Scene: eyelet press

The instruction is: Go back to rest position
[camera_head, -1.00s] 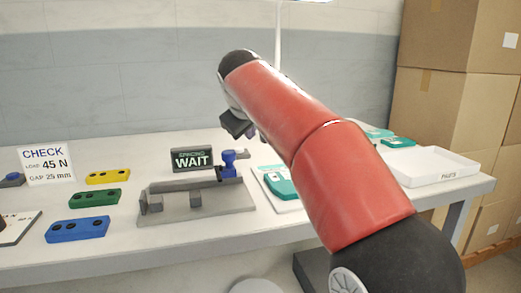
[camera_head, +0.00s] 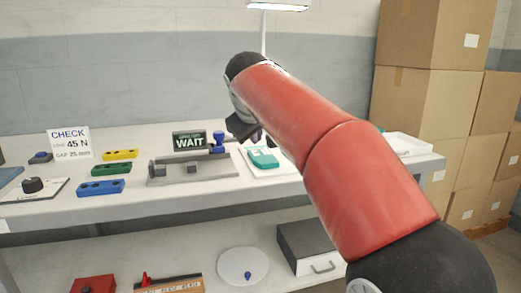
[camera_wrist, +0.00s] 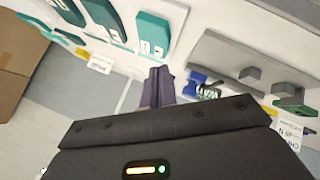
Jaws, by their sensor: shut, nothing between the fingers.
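My red arm reaches up and left across the head view, and my gripper (camera_head: 256,135) is at its far end, partly hidden by the arm. In the wrist view my gripper (camera_wrist: 158,86) shows as two purple fingers close together with nothing between them. The fingers are apart from the bench things in that view. The grey press fixture (camera_head: 208,177) with a blue handle (camera_head: 218,143) stands on the bench to the left of my gripper. A dark sign (camera_head: 189,141) behind it reads WAIT.
The white bench (camera_head: 150,207) also carries yellow (camera_head: 120,155), green (camera_head: 105,170) and blue (camera_head: 103,187) blocks, a CHECK card (camera_head: 69,142) and a teal part (camera_head: 263,157) on a white plate. Cardboard boxes (camera_head: 415,105) are stacked at right. A lower shelf holds a dark drawer box (camera_head: 312,248).

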